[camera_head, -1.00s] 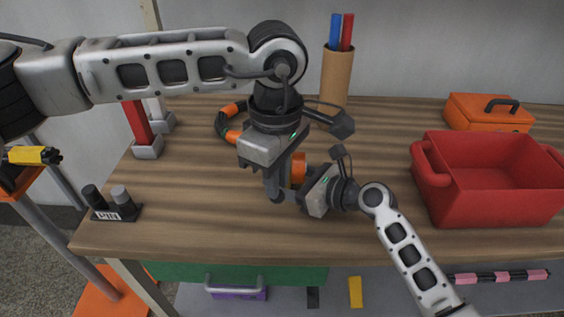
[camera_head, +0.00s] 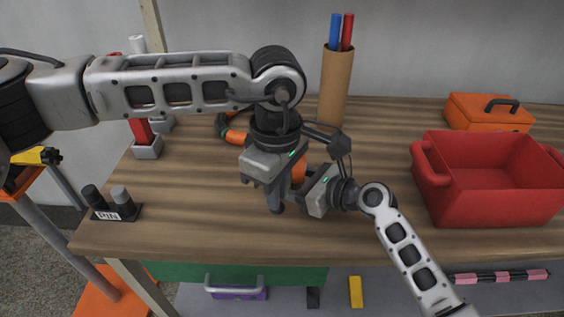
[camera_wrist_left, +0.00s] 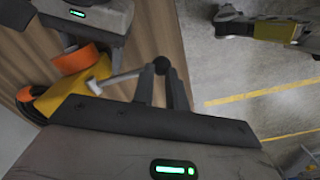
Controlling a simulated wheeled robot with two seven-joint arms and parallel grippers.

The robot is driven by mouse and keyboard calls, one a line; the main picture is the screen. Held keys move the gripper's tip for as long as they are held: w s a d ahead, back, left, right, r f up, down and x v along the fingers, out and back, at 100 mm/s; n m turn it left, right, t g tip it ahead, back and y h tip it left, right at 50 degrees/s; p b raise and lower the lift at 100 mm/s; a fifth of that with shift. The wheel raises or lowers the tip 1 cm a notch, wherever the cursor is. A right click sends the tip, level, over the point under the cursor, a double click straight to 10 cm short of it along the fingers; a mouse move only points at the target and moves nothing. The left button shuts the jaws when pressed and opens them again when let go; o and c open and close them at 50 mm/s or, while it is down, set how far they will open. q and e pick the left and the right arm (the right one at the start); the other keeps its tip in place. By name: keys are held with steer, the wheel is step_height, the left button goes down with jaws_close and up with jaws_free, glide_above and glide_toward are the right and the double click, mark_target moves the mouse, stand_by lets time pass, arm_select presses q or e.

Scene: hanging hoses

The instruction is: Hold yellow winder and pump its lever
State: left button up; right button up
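The yellow winder (camera_wrist_left: 72,92) shows in the left wrist view, with an orange wheel (camera_wrist_left: 75,59) beside its body. Its grey lever (camera_wrist_left: 120,77) reaches right to a dark ball knob. The fingers of my left gripper (camera_wrist_left: 160,75) stand close on both sides of the knob. In the head view my left gripper (camera_head: 272,204) points down in front of the winder and hides most of it; only orange shows (camera_head: 299,170). My right gripper (camera_head: 309,195) comes in from the right and is at the winder, its fingertips mostly hidden.
A red crate (camera_head: 476,205) and an orange toolbox (camera_head: 470,119) are on the right of the table. A cardboard tube (camera_head: 335,90) with blue and red rods stands behind. A black pin holder (camera_head: 117,214) sits at the left front edge. An orange-and-black hose (camera_head: 235,136) lies behind.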

arm_select(q)
steer(key=shift+r, duration=2.3)
steer(key=shift+w+r, duration=0.35)
steer(key=shift+r, duration=0.55)
steer(key=shift+w+r, duration=0.3)
steer(key=shift+r, duration=0.55)
step_height(320, 180, up, 5)
arm_select(e)
steer(key=o, duration=0.8)
steer(key=shift+o, duration=0.2)
